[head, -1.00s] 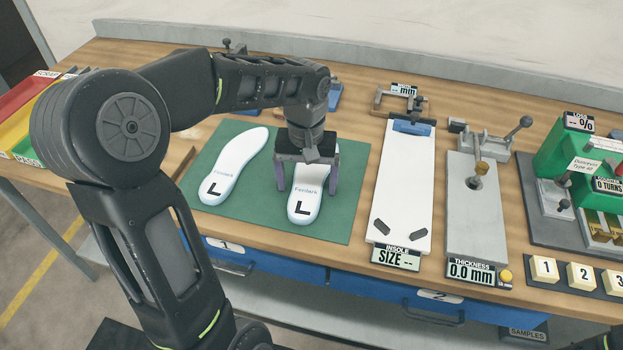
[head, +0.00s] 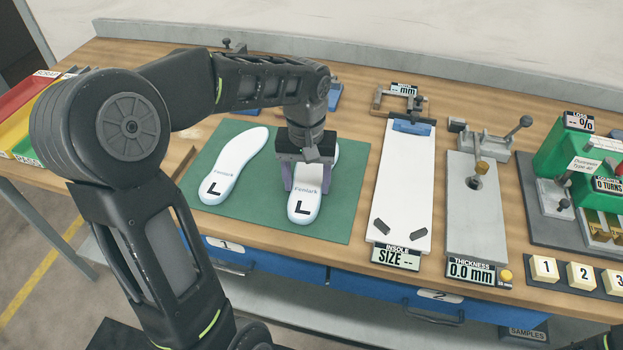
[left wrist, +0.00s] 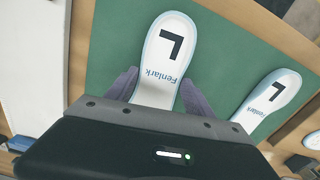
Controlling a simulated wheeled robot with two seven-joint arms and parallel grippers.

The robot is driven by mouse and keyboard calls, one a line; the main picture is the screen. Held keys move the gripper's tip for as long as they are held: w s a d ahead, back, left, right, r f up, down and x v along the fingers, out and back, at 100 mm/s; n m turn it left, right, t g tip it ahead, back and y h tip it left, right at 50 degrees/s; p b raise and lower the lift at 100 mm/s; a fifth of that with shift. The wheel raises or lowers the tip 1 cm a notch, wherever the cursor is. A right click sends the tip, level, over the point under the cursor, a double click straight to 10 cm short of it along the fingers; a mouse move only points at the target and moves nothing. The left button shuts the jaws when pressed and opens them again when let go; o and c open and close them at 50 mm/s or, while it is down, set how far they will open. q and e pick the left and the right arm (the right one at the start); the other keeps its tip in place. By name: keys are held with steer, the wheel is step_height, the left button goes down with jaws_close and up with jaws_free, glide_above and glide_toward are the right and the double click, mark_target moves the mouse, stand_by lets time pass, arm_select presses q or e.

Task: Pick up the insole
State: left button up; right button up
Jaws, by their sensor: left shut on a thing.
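Two white insoles marked with a black L and "Fenlark" lie on the green mat (head: 335,230). My left gripper (head: 304,182) points down over the right-hand insole (head: 304,207), its fingers shut on the two long sides of it. In the left wrist view this insole (left wrist: 168,50) sits between the grey fingers (left wrist: 155,98), and the gripper body hides its far part. The insole looks still flat on the mat. The other insole (head: 232,165) lies apart to the left; it also shows in the left wrist view (left wrist: 268,100). My right gripper is not in view.
Right of the mat stand a white insole size gauge (head: 404,190), a grey thickness gauge (head: 474,215) and a green machine (head: 575,160). Numbered blocks (head: 580,277) line the front right. Coloured bins (head: 25,115) sit at the far left.

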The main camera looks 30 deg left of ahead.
mark_target(307, 189)
arm_select(q)
steer(key=c, duration=0.6)
steer(key=shift+r, duration=0.1)
step_height(307, 189, up, 10)
steer(key=shift+f, duration=0.1)
stand_by(0.7)
